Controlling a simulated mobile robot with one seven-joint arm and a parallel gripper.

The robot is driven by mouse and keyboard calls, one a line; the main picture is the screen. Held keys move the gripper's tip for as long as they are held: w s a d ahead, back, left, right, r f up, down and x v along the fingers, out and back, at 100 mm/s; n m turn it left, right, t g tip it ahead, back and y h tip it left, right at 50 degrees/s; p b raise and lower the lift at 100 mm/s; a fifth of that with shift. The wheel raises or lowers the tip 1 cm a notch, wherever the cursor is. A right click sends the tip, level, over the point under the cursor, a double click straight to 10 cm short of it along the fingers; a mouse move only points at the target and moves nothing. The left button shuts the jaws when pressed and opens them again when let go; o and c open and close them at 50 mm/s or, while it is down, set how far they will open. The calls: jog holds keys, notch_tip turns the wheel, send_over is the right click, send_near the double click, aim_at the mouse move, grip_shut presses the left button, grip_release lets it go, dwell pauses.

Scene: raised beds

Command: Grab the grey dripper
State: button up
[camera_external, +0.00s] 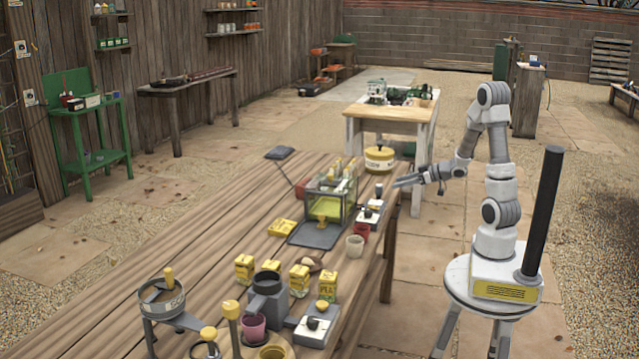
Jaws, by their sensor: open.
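A round grey funnel-like vessel (161,300) with lettering on its side sits in a stand at the front left of the long wooden table; it looks most like the grey dripper, but I cannot be sure. A yellow-topped thing stands up out of it. A dark grey boxy device (268,293) with a spout stands to its right, close behind a purple cup (253,327). My gripper (402,182) is open and appears empty. It is over the table's far right edge, well away from both grey things.
A clear-sided case (330,197) with yellow items stands near my gripper, with a yellow round tin (379,158) behind. Several yellow boxes (299,279), a white scale-like device (317,325) and small cups (355,245) crowd the right side. The table's left part (190,255) is mostly clear.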

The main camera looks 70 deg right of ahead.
aim_at(379, 193)
jog(key=b+x, duration=0.2)
jog(key=x, duration=0.5)
jog(key=shift+s+f, duration=0.1)
jog(key=x, duration=0.1)
jog(key=b+x, duration=0.1)
jog(key=x, duration=0.1)
jog(key=b+x, duration=0.1)
jog(key=x, duration=0.1)
jog(key=shift+a, duration=0.45)
grip_shut()
